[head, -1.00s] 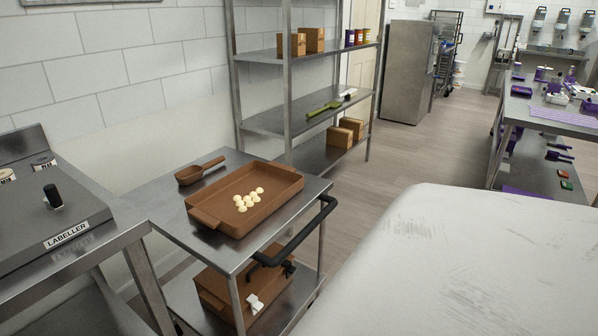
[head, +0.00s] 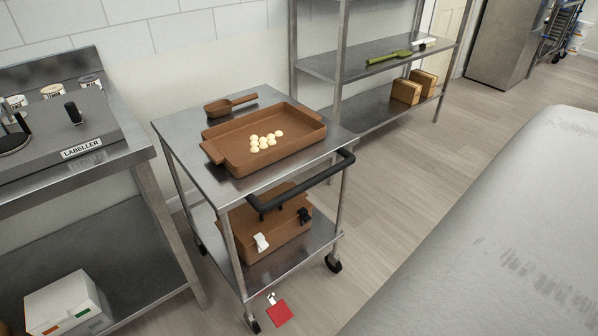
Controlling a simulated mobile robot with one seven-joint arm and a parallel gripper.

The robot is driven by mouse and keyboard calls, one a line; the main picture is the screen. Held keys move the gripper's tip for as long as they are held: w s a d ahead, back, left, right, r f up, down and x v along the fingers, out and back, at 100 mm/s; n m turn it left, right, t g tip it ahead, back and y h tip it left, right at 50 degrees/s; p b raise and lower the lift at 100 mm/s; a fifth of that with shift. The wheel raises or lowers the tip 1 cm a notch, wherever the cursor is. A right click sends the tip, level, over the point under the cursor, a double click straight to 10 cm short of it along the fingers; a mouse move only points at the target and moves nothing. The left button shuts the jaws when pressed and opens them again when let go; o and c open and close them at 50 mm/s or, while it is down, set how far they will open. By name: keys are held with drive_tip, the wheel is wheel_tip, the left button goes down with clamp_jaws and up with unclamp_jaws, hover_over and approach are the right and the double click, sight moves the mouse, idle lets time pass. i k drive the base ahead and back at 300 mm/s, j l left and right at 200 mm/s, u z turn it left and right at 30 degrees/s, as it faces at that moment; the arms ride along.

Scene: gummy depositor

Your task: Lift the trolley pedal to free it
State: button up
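The steel trolley (head: 185,130) stands left of centre in the head view, with a black push handle (head: 305,185) on its near right side. A red pedal (head: 279,313) shows low at the trolley's front, close to the floor, beside a front caster (head: 253,322). A small metal piece joins the red pedal's upper edge. Whether the pedal is pressed down or raised I cannot tell. My gripper is not in view.
A brown tray (head: 222,155) with pale pieces and a brown scoop (head: 230,104) are on the trolley top. The labeller table (head: 120,150) stands left, shelving (head: 345,65) behind. Floor (head: 400,200) right of the trolley is clear.

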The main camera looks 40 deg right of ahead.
sight(279, 313)
drive_tip(key=k+l, duration=0.25)
drive_tip(key=l, duration=0.25)
drive_tip(key=k+l+u, duration=0.15)
drive_tip(key=l, duration=0.35)
drive_tip(key=k+l, duration=0.4)
drive_tip(key=k+l+u, duration=0.15)
drive_tip(key=k+l, duration=0.15)
drive_tip(key=l, duration=0.25)
drive_tip(key=k+l, duration=0.3)
drive_tip(key=l, duration=0.15)
drive_tip(key=l+u, duration=0.05)
